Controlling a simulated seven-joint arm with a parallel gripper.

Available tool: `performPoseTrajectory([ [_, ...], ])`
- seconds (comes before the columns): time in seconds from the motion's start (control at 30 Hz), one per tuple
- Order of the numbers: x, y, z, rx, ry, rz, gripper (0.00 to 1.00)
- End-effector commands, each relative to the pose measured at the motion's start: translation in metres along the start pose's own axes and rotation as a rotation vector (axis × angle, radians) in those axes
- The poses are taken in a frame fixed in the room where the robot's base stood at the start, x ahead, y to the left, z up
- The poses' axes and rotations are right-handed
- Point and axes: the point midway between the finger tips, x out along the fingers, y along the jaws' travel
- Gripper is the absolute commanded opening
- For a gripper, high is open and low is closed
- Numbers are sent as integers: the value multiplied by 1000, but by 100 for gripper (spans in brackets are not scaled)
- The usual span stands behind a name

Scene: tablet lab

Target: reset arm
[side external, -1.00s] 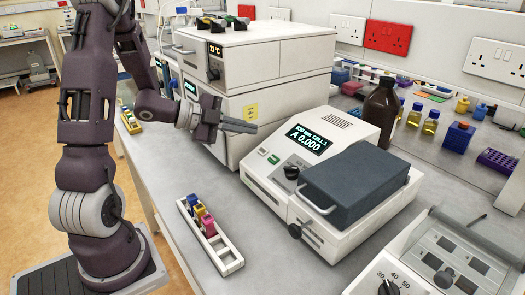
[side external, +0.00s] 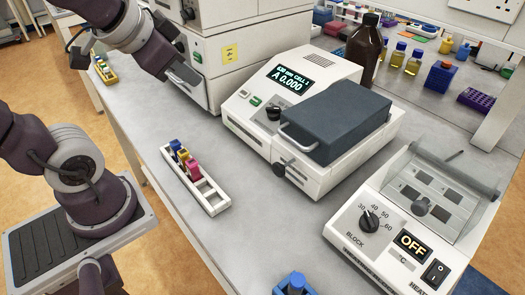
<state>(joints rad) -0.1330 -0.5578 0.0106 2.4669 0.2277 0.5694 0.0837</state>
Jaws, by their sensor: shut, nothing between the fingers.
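My gripper (side external: 195,88) is at the upper left of the side external view, at the end of my dark forearm. Its grey fingers are together with nothing between them. They point down and to the right, in front of the white stacked cabinet with a yellow label. I cannot tell whether they touch the cabinet. The fingers appear above the bench, behind and apart from the white rack (side external: 216,203), which holds blue, yellow and pink-red capped pieces.
The spectrophotometer (side external: 250,131), its display reading A 0.000, stands right of my gripper. The heating block unit (side external: 345,232) reads OFF at lower right. A brown bottle (side external: 362,50) stands behind. A blue holder (side external: 294,284) is at the front edge. Grey bench around the rack is clear.

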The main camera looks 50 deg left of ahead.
Motion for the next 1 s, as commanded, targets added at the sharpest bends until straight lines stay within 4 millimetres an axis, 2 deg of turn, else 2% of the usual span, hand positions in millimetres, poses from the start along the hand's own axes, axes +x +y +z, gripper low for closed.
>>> performPoseTrajectory([
  [0.03,-16,20,17,-46,-30,63,0],
  [0.1,-34,43,39,-101,-85,141,0],
  [0.23,-50,63,60,-140,-141,214,0],
  [1.0,-51,64,62,-142,-147,218,0],
])
